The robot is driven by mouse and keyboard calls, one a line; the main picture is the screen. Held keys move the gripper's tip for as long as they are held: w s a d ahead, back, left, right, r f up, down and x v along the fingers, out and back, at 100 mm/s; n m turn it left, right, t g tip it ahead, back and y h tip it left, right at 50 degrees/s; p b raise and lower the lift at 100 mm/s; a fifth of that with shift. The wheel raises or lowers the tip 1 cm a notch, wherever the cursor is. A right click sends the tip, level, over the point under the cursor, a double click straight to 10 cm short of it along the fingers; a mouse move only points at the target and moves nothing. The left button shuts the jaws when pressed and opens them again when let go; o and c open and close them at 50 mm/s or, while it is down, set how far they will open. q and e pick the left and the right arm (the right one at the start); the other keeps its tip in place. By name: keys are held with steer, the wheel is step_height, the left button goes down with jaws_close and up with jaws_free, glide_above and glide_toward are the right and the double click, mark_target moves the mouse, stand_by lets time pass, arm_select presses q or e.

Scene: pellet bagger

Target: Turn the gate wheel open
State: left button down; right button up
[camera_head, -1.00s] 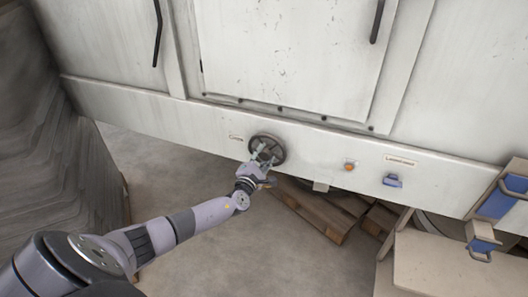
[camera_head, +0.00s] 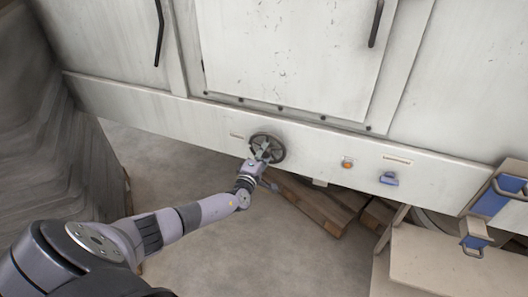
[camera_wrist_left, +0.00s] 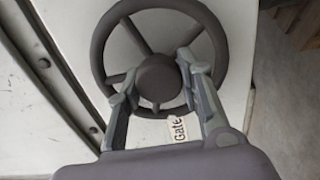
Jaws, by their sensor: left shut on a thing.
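The gate wheel (camera_head: 267,139) is a dark round handwheel with spokes on the white lower panel of the machine. In the left wrist view the wheel's hub (camera_wrist_left: 158,78) and rim are seen close up. My left gripper (camera_head: 264,156) is at the wheel. In the wrist view its two fingers (camera_wrist_left: 155,84) reach in among the spokes, one on either side of the hub, and are shut on the wheel. The exact contact is partly hidden by the fingers. A "Gate" label (camera_wrist_left: 179,130) is on the panel beside the wheel. My right gripper is not in view.
An orange button (camera_head: 347,163) and a blue fitting (camera_head: 389,179) sit on the panel right of the wheel. Wooden pallets (camera_head: 318,207) lie below. A beige table-like surface (camera_head: 440,265) stands at lower right. Open floor (camera_head: 225,255) lies under my arm.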

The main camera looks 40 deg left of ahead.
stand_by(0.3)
arm_select(q)
steer(key=c, duration=1.1)
jaws_free()
steer(key=shift+a, duration=0.1)
steer(key=v, duration=1.2)
steer(key=shift+f, duration=0.1)
